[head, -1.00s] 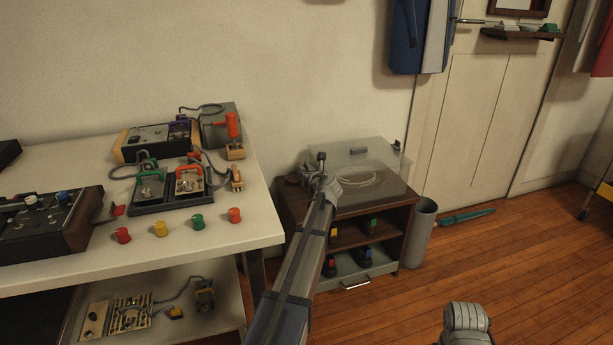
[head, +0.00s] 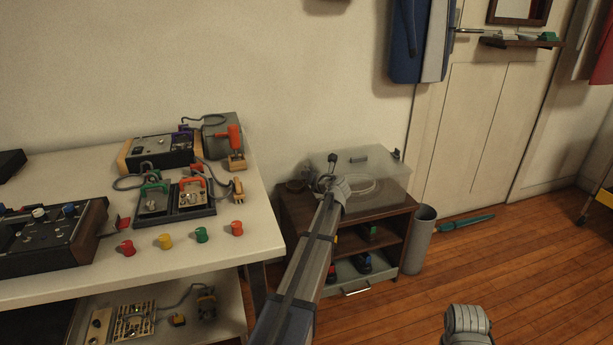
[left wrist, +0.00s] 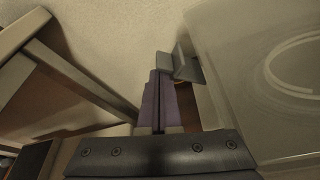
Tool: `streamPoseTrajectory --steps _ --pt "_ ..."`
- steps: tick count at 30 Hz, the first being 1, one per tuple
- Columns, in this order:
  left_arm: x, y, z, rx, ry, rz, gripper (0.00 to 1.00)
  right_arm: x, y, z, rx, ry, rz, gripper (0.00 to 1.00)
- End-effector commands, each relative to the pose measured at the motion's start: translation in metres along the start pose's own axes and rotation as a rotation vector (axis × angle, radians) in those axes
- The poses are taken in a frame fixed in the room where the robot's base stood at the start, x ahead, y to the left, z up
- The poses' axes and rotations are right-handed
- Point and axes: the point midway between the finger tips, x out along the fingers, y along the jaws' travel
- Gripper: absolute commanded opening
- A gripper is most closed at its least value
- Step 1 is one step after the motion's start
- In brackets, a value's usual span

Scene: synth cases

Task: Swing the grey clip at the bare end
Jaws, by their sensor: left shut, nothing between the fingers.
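A clear plastic box (head: 385,165) with a pale coil inside sits on top of a small brown cabinet. A dark clip (head: 397,154) shows at its right end in the head view. My left gripper (head: 331,169) is at the box's left end, shut and empty. In the left wrist view the shut fingers (left wrist: 161,100) point up beside a grey clip (left wrist: 187,64) at the box wall. The fingertips look very close to this clip; I cannot tell whether they touch. My right gripper is out of view.
The brown cabinet (head: 411,232) has open shelves with small coloured items. A grey bin (head: 419,240) stands at its right. The white table (head: 105,178) at left carries several devices and coloured knobs. Wooden floor at right is mostly clear.

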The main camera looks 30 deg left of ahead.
Motion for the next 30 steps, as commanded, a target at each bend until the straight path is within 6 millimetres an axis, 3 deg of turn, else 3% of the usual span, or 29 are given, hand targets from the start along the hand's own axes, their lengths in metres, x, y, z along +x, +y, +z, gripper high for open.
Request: streamPoseTrajectory --steps 19,30 --pt "-0.001 0.000 0.002 0.000 0.000 0.000 0.00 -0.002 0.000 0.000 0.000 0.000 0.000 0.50" --pt "-0.005 0.006 0.015 -0.001 0.000 0.000 0.00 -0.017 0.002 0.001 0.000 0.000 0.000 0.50"
